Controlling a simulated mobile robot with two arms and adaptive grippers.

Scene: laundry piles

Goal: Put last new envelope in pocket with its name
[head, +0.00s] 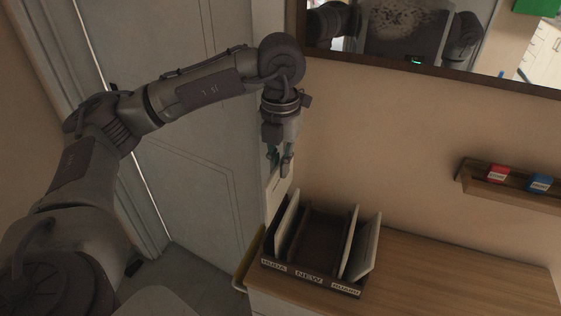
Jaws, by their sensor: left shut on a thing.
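A dark wooden holder (313,271) with three pockets stands on the cabinet. The NEW pocket looks empty. A pale envelope (286,225) stands in the left pocket, and pale envelopes (362,247) lean in the right pocket. My left gripper (280,168) points down above the left side of the holder. It is shut on a thin pale envelope (276,190), seen nearly edge-on, whose lower part is close to the left pocket. Any name on it is hidden. My right gripper is not in view.
The wooden cabinet top (450,285) is clear to the right of the holder. A small wall shelf (515,190) carries a red box (498,173) and a blue box (540,184). A dark-framed mirror (430,66) hangs above. A grey door (190,165) stands left.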

